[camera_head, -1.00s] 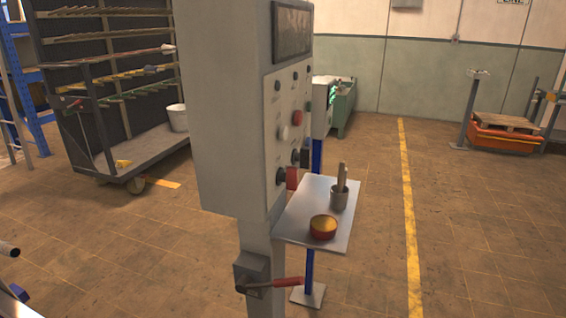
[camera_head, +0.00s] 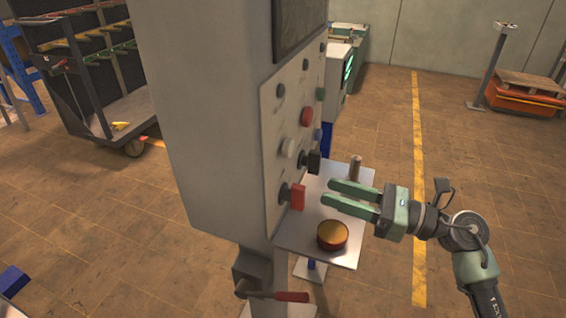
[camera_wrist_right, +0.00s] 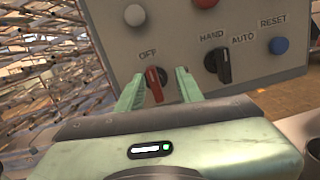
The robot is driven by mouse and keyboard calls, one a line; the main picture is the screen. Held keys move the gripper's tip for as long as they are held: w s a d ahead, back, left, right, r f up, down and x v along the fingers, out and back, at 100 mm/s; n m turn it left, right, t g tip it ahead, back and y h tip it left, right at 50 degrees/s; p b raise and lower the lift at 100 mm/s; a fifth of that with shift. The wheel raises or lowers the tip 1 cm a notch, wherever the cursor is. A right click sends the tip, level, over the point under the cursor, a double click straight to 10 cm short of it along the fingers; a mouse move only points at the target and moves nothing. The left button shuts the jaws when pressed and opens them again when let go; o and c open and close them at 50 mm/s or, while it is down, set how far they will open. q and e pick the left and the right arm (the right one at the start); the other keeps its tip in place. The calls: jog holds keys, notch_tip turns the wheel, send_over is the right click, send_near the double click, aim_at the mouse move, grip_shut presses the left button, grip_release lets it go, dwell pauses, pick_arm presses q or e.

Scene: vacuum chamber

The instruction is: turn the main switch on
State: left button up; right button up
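The tall grey control cabinet (camera_head: 205,120) stands at the centre with a switch panel on its right face. A red rotary switch (camera_head: 297,197) sits low on the panel; in the wrist view this red switch (camera_wrist_right: 155,84) has its handle nearly upright, below the word OFF. My right gripper (camera_head: 328,193) is open and empty. Its fingers point at the red switch, with a small gap between fingertips and handle in the head view. In the wrist view the switch appears between the fingers. My left gripper is not in view.
A black HAND/AUTO selector (camera_head: 313,162) sits beside the red switch. A small shelf (camera_head: 300,235) holds a round orange tin (camera_head: 332,235) below my gripper. A red-handled lever (camera_head: 275,296) juts from the cabinet post. Open floor lies to the right.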

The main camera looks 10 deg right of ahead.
aim_at(299, 186)
jog(key=shift+n+g, duration=0.5)
jog(key=shift+n, duration=0.4)
jog(key=p+x, duration=0.1)
jog(key=x, duration=0.1)
jog(key=p+x, duration=0.1)
jog(key=x, duration=0.1)
jog(key=s+r+p+x, duration=0.1)
jog(key=x, duration=0.1)
jog(key=shift+w+a, duration=0.2)
jog(key=shift+a, duration=0.4)
jog(key=shift+w+a+f, duration=0.15)
jog(key=shift+w+a, duration=0.05)
jog(key=shift+a, duration=0.25)
grip_shut()
